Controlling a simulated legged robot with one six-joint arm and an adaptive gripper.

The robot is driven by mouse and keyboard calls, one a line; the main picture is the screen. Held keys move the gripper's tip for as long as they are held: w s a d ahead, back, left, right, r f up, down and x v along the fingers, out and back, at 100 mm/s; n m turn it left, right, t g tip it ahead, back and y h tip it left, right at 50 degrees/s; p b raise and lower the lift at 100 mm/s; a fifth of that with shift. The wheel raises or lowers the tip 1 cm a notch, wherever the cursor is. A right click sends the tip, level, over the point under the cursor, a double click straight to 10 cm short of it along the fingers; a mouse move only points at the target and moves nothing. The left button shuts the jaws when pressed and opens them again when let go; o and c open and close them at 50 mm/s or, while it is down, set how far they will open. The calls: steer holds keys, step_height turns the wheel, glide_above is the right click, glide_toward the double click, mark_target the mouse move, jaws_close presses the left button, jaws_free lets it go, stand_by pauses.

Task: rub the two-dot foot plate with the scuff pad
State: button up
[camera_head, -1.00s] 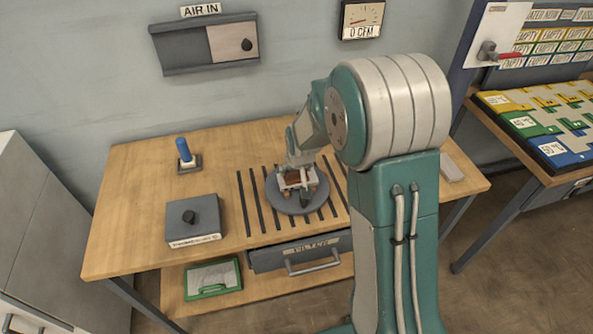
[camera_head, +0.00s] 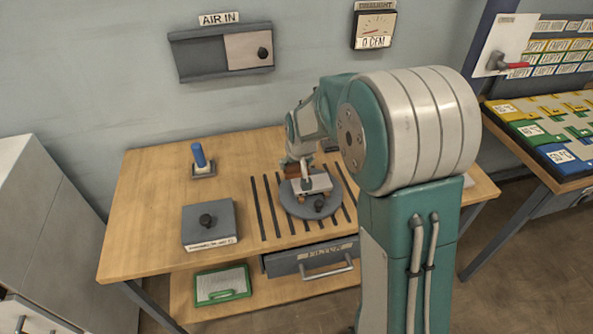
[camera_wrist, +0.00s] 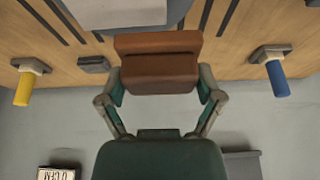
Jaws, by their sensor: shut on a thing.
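The scuff pad appears as a brown block (camera_wrist: 158,68) between my gripper's fingers (camera_wrist: 160,88) in the wrist view. My gripper is shut on it. In the head view, my gripper (camera_head: 299,164) and the brown pad (camera_head: 291,172) are at the back of a pale plate (camera_head: 316,184) on a round grey turntable (camera_head: 297,208). A grey plate edge (camera_wrist: 120,14) lies just beyond the pad in the wrist view. No dots can be made out, so I cannot tell which plate is the two-dot foot plate, nor whether the pad touches it.
The slotted wooden bench (camera_head: 150,205) holds a blue-handled tool (camera_head: 199,156) and a grey box with a knob (camera_head: 208,224). The wrist view also shows a yellow handle (camera_wrist: 25,88). A filter drawer (camera_head: 300,262) and green-framed panel (camera_head: 222,286) are below. The bench's left part has free room.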

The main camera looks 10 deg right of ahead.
steer(key=shift+a+r, duration=0.25)
steer(key=shift+r, duration=0.4)
steer(key=shift+a+r, duration=0.2)
steer(key=shift+r, duration=0.4)
steer(key=shift+d, duration=0.3)
